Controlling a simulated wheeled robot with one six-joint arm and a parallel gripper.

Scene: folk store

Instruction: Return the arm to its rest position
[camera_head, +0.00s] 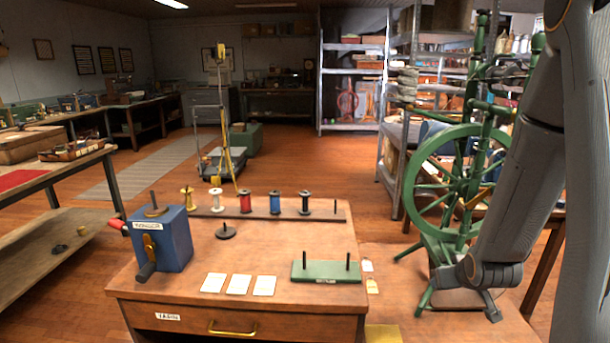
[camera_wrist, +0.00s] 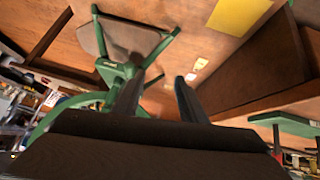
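My grey arm (camera_head: 530,170) hangs down at the right side of the head view, with my gripper (camera_head: 488,300) low beside the green spinning wheel (camera_head: 450,180). The arm covers part of the spinning wheel. In the wrist view my gripper (camera_wrist: 158,82) shows two dark fingers spread apart with nothing between them. The spinning wheel's green legs and base (camera_wrist: 125,68) lie just beyond and left of the fingers. I cannot tell whether a finger touches it.
A wooden workbench (camera_head: 180,284) stands in front, bearing a blue winder (camera_head: 175,240), a rack (camera_head: 270,213) of several spools, white cards (camera_head: 238,284) and a green two-peg stand (camera_head: 325,271). Metal shelves (camera_head: 345,85) stand behind. Floor (camera_head: 300,160) beyond the bench is open.

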